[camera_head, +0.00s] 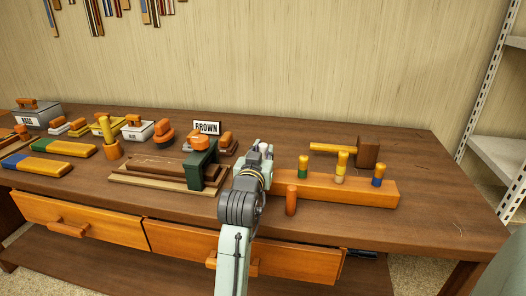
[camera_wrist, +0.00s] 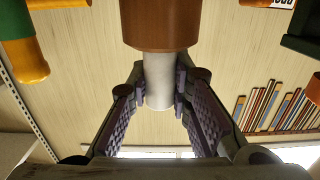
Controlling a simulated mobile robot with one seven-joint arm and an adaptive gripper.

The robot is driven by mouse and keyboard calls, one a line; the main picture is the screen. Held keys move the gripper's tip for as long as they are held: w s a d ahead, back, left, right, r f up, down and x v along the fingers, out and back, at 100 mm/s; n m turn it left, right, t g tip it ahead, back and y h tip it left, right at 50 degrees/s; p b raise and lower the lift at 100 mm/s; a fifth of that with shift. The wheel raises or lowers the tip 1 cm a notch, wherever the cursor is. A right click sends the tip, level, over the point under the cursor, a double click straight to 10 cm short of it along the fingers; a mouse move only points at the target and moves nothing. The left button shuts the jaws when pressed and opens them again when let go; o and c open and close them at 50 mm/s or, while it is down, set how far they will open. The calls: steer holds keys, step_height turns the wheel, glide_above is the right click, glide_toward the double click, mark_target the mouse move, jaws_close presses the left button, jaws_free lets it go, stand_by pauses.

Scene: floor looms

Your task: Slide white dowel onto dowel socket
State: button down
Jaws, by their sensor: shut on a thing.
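My gripper (camera_wrist: 160,90) is shut on the white dowel (camera_wrist: 159,70), with a finger on each side of it. In the wrist view, an orange-brown cylinder (camera_wrist: 160,22) meets the upper end of the white part; I cannot tell whether it belongs to the dowel or is a socket. In the head view, my gripper (camera_head: 262,160) is at the left end of the long orange rack (camera_head: 320,190), with a small white tip (camera_head: 264,146) showing above it. The dowel's lower part is hidden there. No socket is clearly identifiable.
Yellow-topped pegs with green (camera_head: 303,167), pale (camera_head: 341,166) and blue (camera_head: 379,174) bands stand on the rack. A mallet (camera_head: 362,151) lies behind. An orange peg (camera_head: 291,200) stands in front. A green block (camera_head: 200,166) stands left. The bench's right end is clear.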

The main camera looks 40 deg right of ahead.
steer(key=shift+f, duration=0.15)
steer(key=c, duration=1.4)
jaws_free()
steer(key=v, duration=1.2)
